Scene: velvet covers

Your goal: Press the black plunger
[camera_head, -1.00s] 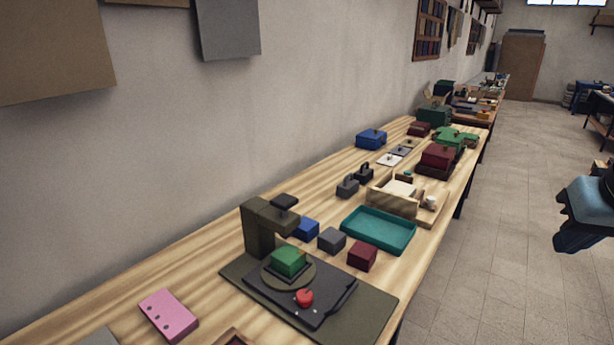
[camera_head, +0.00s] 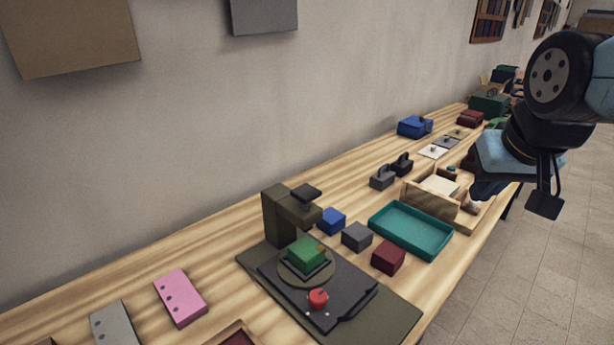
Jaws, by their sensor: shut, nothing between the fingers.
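The black plunger (camera_head: 306,193) is a flat dark cap on top of the arm of an olive press stand (camera_head: 279,217). Below that arm, a green block (camera_head: 306,252) sits on a round olive plate on a dark sliding tray (camera_head: 283,285). The tray has a red knob (camera_head: 318,297) at its front. My gripper (camera_head: 545,203) is shut and empty at the right. It hangs in the air in front of the far part of the bench, well to the right of the plunger. Its fingertips are small and dark in the picture.
Blue (camera_head: 331,221), grey (camera_head: 357,236) and dark red (camera_head: 388,257) blocks stand right of the press, by a teal tray (camera_head: 411,230). A wooden box (camera_head: 433,195) is behind. A pink holed plate (camera_head: 180,297) lies at left.

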